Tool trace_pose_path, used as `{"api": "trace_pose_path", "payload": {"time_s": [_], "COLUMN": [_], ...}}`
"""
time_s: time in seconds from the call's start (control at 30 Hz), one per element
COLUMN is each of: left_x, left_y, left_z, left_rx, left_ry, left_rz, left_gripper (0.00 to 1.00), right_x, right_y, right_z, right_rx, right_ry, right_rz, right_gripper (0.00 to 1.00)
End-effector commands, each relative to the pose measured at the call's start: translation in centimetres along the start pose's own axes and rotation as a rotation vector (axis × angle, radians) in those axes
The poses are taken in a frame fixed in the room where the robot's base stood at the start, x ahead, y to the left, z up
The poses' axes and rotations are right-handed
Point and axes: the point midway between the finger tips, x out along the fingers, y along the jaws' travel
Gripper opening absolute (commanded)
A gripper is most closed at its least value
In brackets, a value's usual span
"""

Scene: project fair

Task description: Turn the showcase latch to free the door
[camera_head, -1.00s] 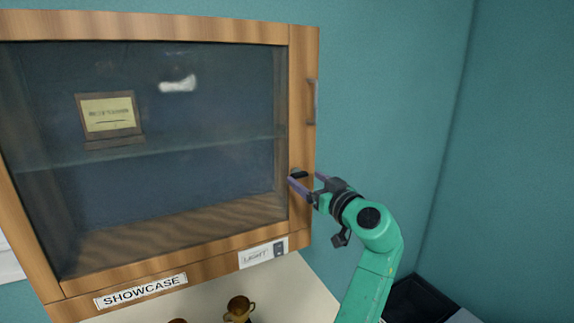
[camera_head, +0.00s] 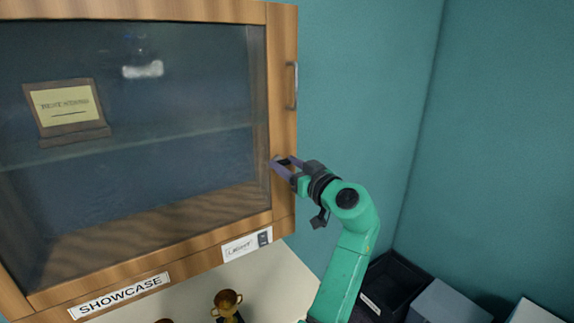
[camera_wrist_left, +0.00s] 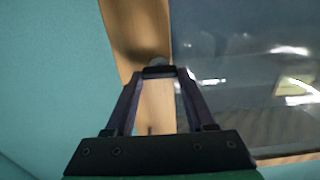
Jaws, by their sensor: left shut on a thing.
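The showcase (camera_head: 284,60) is a wooden wall cabinet with a glass door (camera_head: 150,190), which looks closed. A small dark latch (camera_head: 283,161) sits on the right door stile, mostly hidden by my fingers. My left gripper (camera_head: 281,163) is at that stile, its jaws shut on the latch. In the left wrist view, the fingertips (camera_wrist_left: 158,73) meet at the dark latch (camera_wrist_left: 156,69) with a round grey part just beyond. The latch's exact angle is hard to tell. A metal handle (camera_head: 292,85) is above the gripper. My right gripper is not in view.
A light switch (camera_head: 264,238) is on the lower rail. Below the cabinet, a gold trophy (camera_head: 228,303) stands on a pale surface. A dark bin (camera_head: 390,283) and a grey box (camera_head: 447,303) are at lower right. The wall beside the cabinet is clear.

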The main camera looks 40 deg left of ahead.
Motion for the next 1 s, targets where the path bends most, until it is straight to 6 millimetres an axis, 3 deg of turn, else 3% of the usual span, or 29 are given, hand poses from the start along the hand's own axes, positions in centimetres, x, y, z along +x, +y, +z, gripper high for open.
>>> {"api": "trace_pose_path", "payload": {"time_s": [0.37, 1.0], "left_x": [0.12, 0.17], "left_y": [-0.01, 0.16], "left_z": [0.04, -0.19], "left_rx": [0.187, 0.787], "left_ry": [0.001, 0.002], "left_rz": [-0.003, -0.005], "left_gripper": [0.0, 0.0], "right_x": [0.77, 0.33], "right_y": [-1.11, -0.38], "right_z": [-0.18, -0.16], "right_rx": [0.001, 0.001], "right_ry": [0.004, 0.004], "right_rz": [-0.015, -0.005], "right_gripper": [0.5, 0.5]}}
